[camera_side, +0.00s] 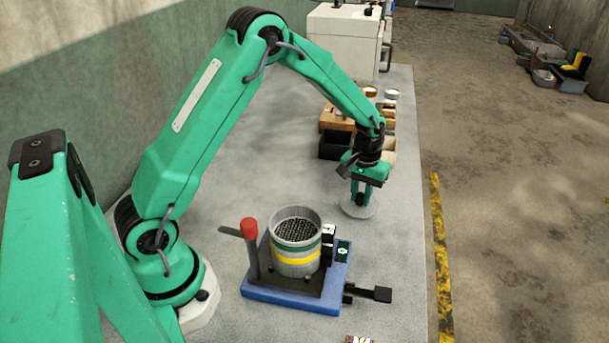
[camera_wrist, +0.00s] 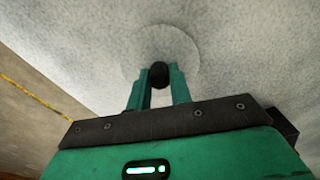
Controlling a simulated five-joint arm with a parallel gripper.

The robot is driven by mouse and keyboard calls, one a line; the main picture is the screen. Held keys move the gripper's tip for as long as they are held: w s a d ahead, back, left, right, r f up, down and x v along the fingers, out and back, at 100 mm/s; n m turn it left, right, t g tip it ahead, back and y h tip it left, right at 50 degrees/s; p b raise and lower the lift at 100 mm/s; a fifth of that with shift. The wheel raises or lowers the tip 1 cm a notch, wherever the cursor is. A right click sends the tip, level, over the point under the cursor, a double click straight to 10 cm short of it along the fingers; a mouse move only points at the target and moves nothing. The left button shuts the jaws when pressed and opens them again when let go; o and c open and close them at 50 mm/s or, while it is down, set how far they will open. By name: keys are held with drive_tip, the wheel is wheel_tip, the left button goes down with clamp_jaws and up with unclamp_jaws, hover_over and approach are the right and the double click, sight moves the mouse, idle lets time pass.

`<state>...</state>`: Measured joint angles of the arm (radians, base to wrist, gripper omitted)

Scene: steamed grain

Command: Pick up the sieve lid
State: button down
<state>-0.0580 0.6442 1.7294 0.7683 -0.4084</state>
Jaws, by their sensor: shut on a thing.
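The sieve lid (camera_side: 350,210) is a pale grey round disc with a dark knob on its top. It is at or just above the grey table, behind and to the right of the sieve in the side view; I cannot tell whether it touches the table. My gripper (camera_side: 361,197) points down over it and is shut on the knob. In the wrist view, the two green fingers (camera_wrist: 159,88) close on the dark knob, and the lid (camera_wrist: 185,50) spreads beyond them, nearly the table's colour. The sieve (camera_side: 297,235), a metal cylinder with green and yellow bands, stands open-topped with dark mesh inside.
The sieve stands on a blue base (camera_side: 292,297) with a red-topped post (camera_side: 249,228) and a black pedal-like lever (camera_side: 376,293). Black and wooden boxes (camera_side: 336,146) stand behind my gripper. A white machine (camera_side: 343,42) is at the back. The table is clear around the lid.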

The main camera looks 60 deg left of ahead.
sight(362, 193)
drive_tip(key=shift+r, duration=0.7)
wheel_tip(362, 193, up, 2)
drive_tip(key=shift+r, duration=0.25)
drive_tip(key=s+d+r, duration=0.5)
drive_tip(key=d+r, duration=0.1)
drive_tip(key=d, duration=0.4)
drive_tip(key=shift+s+d+r, duration=0.2)
drive_tip(key=shift+r, duration=0.2)
drive_tip(key=shift+r, duration=0.1)
